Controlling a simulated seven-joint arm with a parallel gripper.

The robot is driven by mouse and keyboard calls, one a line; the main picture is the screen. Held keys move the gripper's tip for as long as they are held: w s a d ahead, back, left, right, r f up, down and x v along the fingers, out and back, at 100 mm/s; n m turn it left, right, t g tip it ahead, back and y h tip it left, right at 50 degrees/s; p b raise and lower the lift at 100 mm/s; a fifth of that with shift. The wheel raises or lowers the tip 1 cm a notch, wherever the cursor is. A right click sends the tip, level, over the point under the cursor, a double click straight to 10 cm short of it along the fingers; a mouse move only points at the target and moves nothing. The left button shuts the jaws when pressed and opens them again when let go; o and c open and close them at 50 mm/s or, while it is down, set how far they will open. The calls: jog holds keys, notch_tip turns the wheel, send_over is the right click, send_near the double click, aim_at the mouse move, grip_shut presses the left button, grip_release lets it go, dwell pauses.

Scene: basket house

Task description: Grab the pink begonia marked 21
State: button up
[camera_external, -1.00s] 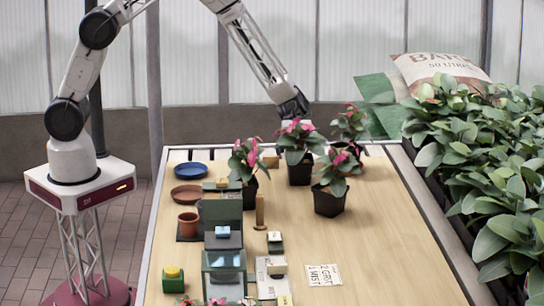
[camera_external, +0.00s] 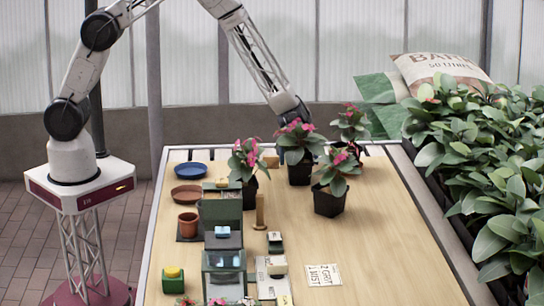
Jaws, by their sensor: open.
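Several pink-flowered begonias in black pots stand at the back of the wooden table: a left one (camera_external: 244,163), a back-middle one (camera_external: 300,148), a front-right one (camera_external: 334,182) and a back-right one (camera_external: 351,124). No number is readable on any of them, so I cannot tell which is marked 21. My gripper (camera_external: 291,116) is open and points down, just behind the back-middle begonia. That plant's leaves and flowers hide the fingertips. I cannot tell whether the fingers touch the plant or stand around its pot.
Blue (camera_external: 190,169) and brown (camera_external: 187,195) saucers, a terracotta pot (camera_external: 188,224) and a green stand (camera_external: 221,211) are on the left. A paper note (camera_external: 322,275) lies in front. Dense foliage (camera_external: 490,180) and a bark sack (camera_external: 440,68) border the right.

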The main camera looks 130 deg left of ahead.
jog(key=shift+w+d+f, duration=0.1)
jog(key=shift+w+d, duration=0.1)
jog(key=shift+d, duration=0.05)
dwell(0.4)
jog(key=c, duration=0.8)
jog(key=shift+r, duration=0.95)
jog(key=shift+s+r, duration=0.1)
jog(key=shift+r, duration=0.85)
jog(key=s+d, duration=0.2)
jog(key=s, duration=0.2)
jog(key=s+d, duration=0.3)
jog(key=s, duration=0.2)
jog(key=s+d+r, duration=0.1)
jog(key=s+d, duration=0.1)
jog(key=s, duration=0.2)
jog(key=shift+s+d+r, duration=0.1)
jog(key=shift+s+d, duration=0.2)
jog(key=shift+s, duration=0.1)
